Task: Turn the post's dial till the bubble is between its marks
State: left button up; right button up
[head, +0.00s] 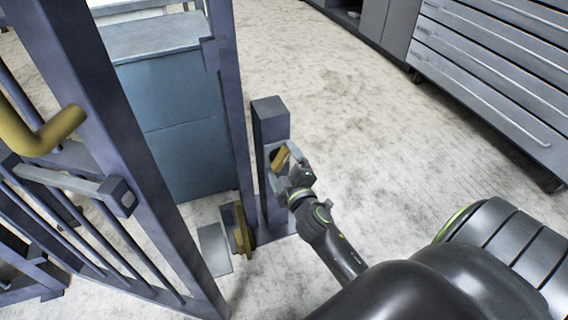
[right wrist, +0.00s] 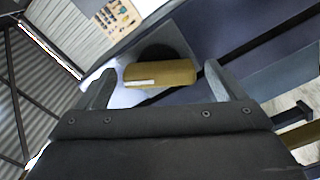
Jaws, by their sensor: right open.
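The short blue-grey post (head: 270,122) stands upright in the middle of the head view. Its dial shows as a brass-coloured bar handle (head: 281,157) on the post's side, with a dark round disc behind it in the right wrist view. My right gripper (head: 292,166) is at the dial. In the right wrist view the brass handle (right wrist: 160,74) lies crosswise between the tips of my open right gripper (right wrist: 158,85), with a gap seen at least on the right. A small white mark is on the handle's left end. I cannot make out the bubble or its marks. My left gripper is not in view.
A barred metal gate (head: 130,170) with a yellow handle (head: 40,132) fills the left. A brass piece (head: 242,232) stands low beside the post. A blue cabinet (head: 180,130) is behind the gate. Grey drawers (head: 490,70) stand back right; the floor (head: 370,130) between is clear.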

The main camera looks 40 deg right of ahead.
jog(key=shift+s, duration=0.1)
jog(key=b+v, duration=0.1)
jog(key=v, duration=1.6)
jog(key=shift+s, duration=0.15)
jog(key=shift+d, duration=0.1)
